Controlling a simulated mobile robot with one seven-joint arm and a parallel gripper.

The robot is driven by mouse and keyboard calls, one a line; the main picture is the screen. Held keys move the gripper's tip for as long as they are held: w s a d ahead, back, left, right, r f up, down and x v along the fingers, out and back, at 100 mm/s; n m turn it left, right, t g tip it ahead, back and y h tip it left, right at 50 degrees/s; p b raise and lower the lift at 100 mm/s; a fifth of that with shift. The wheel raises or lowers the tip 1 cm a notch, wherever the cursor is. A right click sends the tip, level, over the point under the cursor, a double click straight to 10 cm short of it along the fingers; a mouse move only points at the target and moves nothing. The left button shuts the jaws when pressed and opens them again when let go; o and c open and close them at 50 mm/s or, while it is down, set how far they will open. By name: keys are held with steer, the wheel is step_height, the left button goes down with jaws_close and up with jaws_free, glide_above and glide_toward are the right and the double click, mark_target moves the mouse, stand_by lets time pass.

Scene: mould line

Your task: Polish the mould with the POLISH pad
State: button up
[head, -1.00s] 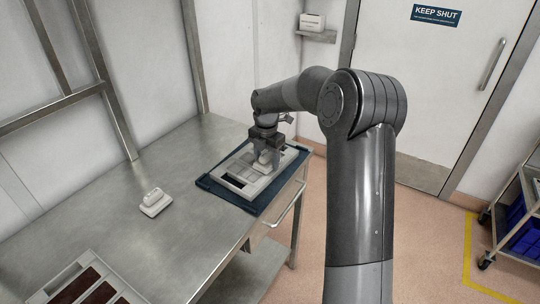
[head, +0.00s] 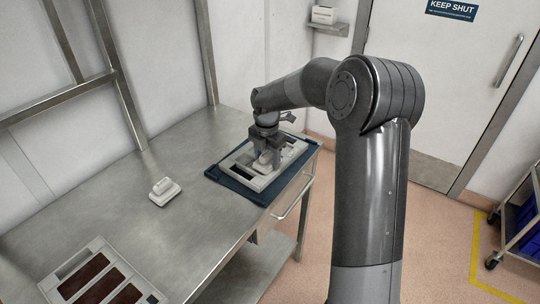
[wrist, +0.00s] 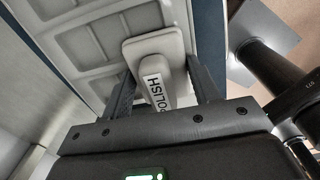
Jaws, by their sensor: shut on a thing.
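The pale mould (head: 243,170) lies on a dark blue mat (head: 222,178) at the far right end of the steel table. In the wrist view the mould (wrist: 92,48) shows a grid of shallow rectangular cavities. My gripper (head: 267,158) is over the mould and shut on the handle of the POLISH pad (head: 262,165). In the wrist view the pad (wrist: 153,48) is pale, with a white label reading POLISH on its handle between the two fingers. The pad's base is over the mould's cavities and looks to be on its surface; exact contact is hard to tell.
A second pale pad (head: 165,191) stands on the table left of the mat. A pale tray with dark brown filled cavities (head: 101,277) lies at the near left. A trolley with blue crates (head: 523,225) stands at the right.

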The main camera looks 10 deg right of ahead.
steer(key=shift+s+a, duration=0.6)
steer(key=shift+a, duration=0.05)
steer(key=shift+w+d+r, duration=0.1)
steer(key=shift+w+d, duration=1)
steer(key=shift+d, duration=0.15)
steer(key=shift+w+d+f, duration=0.15)
steer(key=shift+w+d, duration=0.85)
steer(key=shift+d, duration=0.2)
steer(key=shift+w+d+f, duration=0.1)
steer(key=shift+w+d, duration=0.85)
steer(key=shift+d, duration=0.2)
steer(key=shift+w+d+r, duration=0.1)
steer(key=shift+w+d, duration=0.8)
steer(key=shift+d, duration=0.15)
steer(key=shift+r, duration=0.1)
step_height(320, 180, up, 8)
steer(key=shift+a, duration=0.1)
